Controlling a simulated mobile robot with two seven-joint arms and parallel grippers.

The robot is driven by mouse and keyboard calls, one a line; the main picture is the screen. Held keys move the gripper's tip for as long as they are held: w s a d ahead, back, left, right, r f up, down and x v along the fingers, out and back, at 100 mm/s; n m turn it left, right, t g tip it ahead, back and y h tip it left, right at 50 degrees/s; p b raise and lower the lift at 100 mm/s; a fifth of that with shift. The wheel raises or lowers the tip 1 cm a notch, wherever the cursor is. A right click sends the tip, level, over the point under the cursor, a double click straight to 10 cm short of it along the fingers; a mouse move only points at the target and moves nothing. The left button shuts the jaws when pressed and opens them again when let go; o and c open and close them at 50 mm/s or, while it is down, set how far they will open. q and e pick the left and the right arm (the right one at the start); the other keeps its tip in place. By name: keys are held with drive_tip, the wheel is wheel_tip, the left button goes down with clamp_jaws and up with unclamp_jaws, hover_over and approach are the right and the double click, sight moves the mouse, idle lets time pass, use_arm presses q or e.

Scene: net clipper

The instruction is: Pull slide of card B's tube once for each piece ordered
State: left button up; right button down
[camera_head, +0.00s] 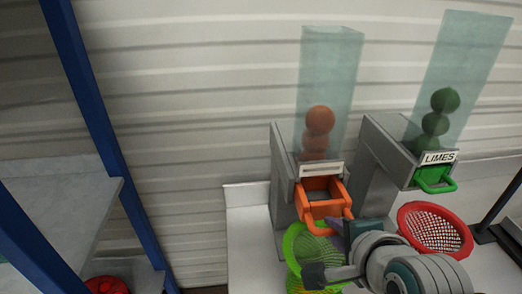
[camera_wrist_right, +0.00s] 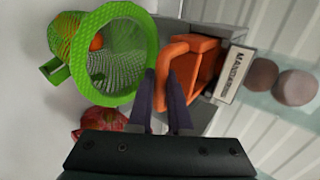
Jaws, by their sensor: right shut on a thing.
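The orange slide (camera_head: 313,207) sticks out from the foot of a clear tube (camera_head: 331,72) that holds a stack of orange fruit (camera_head: 320,119). Its tray looks empty in the head view. The slide's label (camera_wrist_right: 234,74) is only partly readable and starts with "MAN". My right gripper (camera_wrist_right: 164,90) is shut on the slide's orange handle (camera_wrist_right: 190,42), with one purple finger on each side. It also shows in the head view (camera_head: 347,230). A green mesh basket (camera_head: 314,248) stands below the slide, with an orange fruit (camera_wrist_right: 97,42) inside. Card B and my left gripper are not in view.
A second tube (camera_head: 462,65) labelled LIMES, with a green slide (camera_head: 434,178), stands to the right. A red mesh basket (camera_head: 437,228) sits below it on the white counter (camera_head: 248,240). A blue-framed shelf (camera_head: 85,90) is at left, with a red item (camera_head: 107,285) low down.

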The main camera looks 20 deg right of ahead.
sight(327, 209)
drive_tip(key=shift+w+d+f+b, duration=0.15)
drive_tip(key=shift+w+b, duration=0.3)
drive_tip(key=shift+w, duration=0.4)
drive_tip(key=shift+w+d+b, duration=0.2)
drive_tip(key=shift+w+b, duration=0.2)
drive_tip(key=shift+w, duration=0.5)
drive_tip(key=shift+w+d+f+b, duration=0.15)
drive_tip(key=shift+w+b, duration=0.3)
drive_tip(key=shift+w, duration=0.4)
drive_tip(key=shift+s+r, duration=0.1)
drive_tip(key=c, duration=1.1)
unclamp_jaws()
drive_tip(key=o, duration=0.3)
drive_tip(key=shift+r, duration=0.1)
